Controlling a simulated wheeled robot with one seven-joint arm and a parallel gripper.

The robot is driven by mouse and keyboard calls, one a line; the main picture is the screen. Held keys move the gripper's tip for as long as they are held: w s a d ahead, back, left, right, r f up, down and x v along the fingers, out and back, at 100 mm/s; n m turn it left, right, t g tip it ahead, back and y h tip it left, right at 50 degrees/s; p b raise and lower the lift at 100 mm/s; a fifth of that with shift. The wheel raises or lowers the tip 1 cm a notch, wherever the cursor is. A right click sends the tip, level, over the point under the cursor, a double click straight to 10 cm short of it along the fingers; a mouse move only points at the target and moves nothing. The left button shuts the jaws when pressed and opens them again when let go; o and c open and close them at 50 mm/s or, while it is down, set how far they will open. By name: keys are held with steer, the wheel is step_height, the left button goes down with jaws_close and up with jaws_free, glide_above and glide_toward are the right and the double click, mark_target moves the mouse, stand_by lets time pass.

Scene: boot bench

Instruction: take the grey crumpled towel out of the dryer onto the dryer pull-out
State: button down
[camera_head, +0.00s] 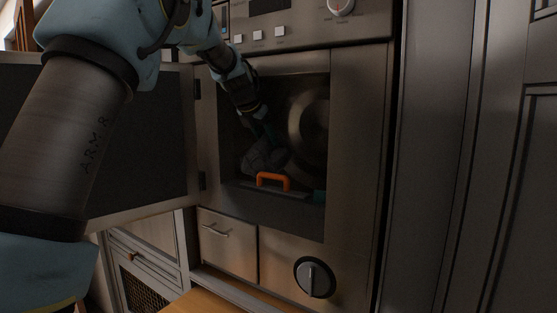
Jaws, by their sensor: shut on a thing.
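The dryer (345,150) stands ahead with its door (100,150) swung open to the left. The grey crumpled towel (258,158) is a dim lump inside the dark opening, behind an orange handle. My arm reaches in from the upper left. My gripper (267,138) is inside the opening at the top of the towel, shut on it; the fingertips are hard to make out in the shadow. A light wooden surface (205,303) juts out below the dryer at the bottom edge; it looks like the dryer pull-out.
An orange handle (272,180) stands at the front of the opening, close below the towel. Below are a small drawer (227,243) and a round knob (314,278). The open door borders the left side.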

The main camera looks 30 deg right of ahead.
steer(key=shift+s+d+t+h+b, duration=0.15)
steer(key=shift+d+t+h+b, duration=0.15)
steer(key=shift+d+b, duration=0.25)
steer(key=shift+a+f+b, duration=0.2)
steer(key=shift+f+b, duration=0.15)
steer(key=shift+f, duration=0.45)
steer(key=shift+c, duration=0.9)
jaws_free()
steer(key=shift+f, duration=0.15)
